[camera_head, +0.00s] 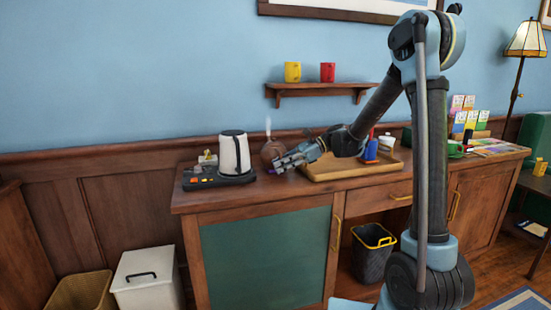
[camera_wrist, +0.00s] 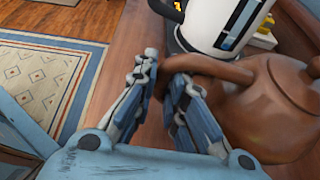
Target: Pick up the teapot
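The brown round teapot (camera_head: 272,150) stands on the wooden cabinet top, just right of the kettle. In the wrist view the teapot (camera_wrist: 275,105) fills the right side, with its lid knob at the right edge and its loop handle pointing left. My gripper (camera_head: 283,164) is at the front right of the teapot in the head view and hides part of it. Part of the handle is hidden behind the right finger.
A white kettle (camera_head: 235,153) on a dark base stands close beside the teapot. A wooden tray (camera_head: 335,173) lies to the right, with a blue bottle (camera_head: 371,150) near its far side. A shelf (camera_head: 318,90) with two mugs hangs above.

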